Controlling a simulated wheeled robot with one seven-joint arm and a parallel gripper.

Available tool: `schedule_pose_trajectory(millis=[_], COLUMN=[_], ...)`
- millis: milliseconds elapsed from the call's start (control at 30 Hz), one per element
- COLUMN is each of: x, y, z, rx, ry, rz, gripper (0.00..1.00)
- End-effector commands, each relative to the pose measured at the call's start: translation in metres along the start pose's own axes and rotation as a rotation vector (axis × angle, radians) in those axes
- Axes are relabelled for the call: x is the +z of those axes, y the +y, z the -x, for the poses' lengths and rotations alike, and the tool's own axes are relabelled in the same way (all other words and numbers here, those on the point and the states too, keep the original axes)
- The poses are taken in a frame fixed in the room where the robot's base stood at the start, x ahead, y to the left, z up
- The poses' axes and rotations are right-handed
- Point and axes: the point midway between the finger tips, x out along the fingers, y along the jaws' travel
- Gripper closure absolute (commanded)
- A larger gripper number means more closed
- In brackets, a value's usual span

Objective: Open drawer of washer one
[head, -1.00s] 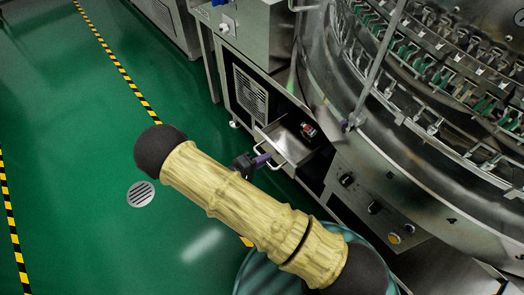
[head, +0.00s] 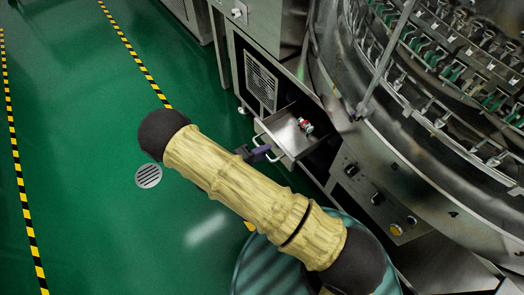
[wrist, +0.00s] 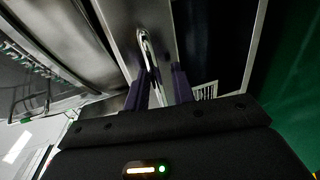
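The washer's drawer (head: 288,137) is a small metal tray under the machine, pulled part way out, with a bar handle (head: 262,151) on its front. A small red and white item (head: 305,125) lies in it. My gripper (head: 259,152) is at the handle, mostly hidden behind my pale forearm in the head view. In the wrist view, the two purple fingers of my gripper (wrist: 161,82) stand apart, one on each side of the handle (wrist: 146,50). Whether a finger touches the handle is not clear.
The large round metal washer (head: 400,140) fills the right, with a knob panel (head: 376,196) below its rim. A vented cabinet (head: 261,80) stands left of the drawer. The green floor (head: 90,120) on the left is clear, with striped tape and a round drain (head: 148,176).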

Motion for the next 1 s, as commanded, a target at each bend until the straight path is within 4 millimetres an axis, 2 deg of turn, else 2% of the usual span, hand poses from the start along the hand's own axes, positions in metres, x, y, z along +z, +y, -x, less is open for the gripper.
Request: schedule_pose_trajectory(millis=[267, 467, 1000], x=[-0.002, -0.002, -0.001], y=[0.002, 0.002, 0.002], z=[0.001, 0.016, 0.120], rx=[0.002, 0.000, -0.001], ry=[0.003, 0.005, 0.003], rz=[-0.003, -0.004, -0.002], gripper=[0.75, 0.75, 0.75])
